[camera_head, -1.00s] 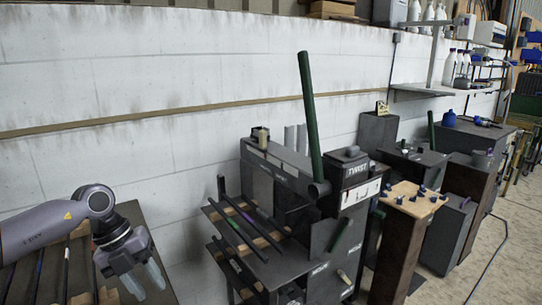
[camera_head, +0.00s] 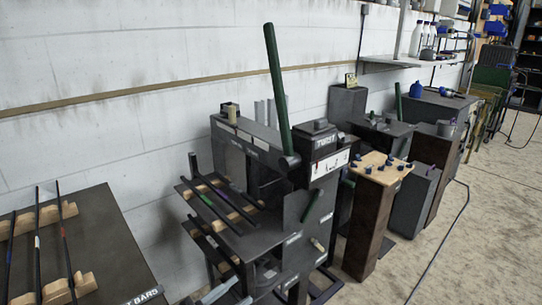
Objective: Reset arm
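My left gripper (camera_head: 229,295) shows only as two pale fingertips at the bottom edge, just left of the dark machine's foot. The tips are apart with nothing seen between them; the rest of the gripper and its arm are out of frame. My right gripper is not in view. The dark machine (camera_head: 322,172) labelled TWIST stands in the middle, with a long green lever (camera_head: 278,88) rising from it, tilted slightly left.
A dark table (camera_head: 112,232) at the left carries thin black bars on wooden rests. More bars lie on the machine's side shelf (camera_head: 232,232). A wooden-topped pedestal (camera_head: 383,170) with blue knobs stands to the right. Clear floor (camera_head: 480,240) lies at the far right.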

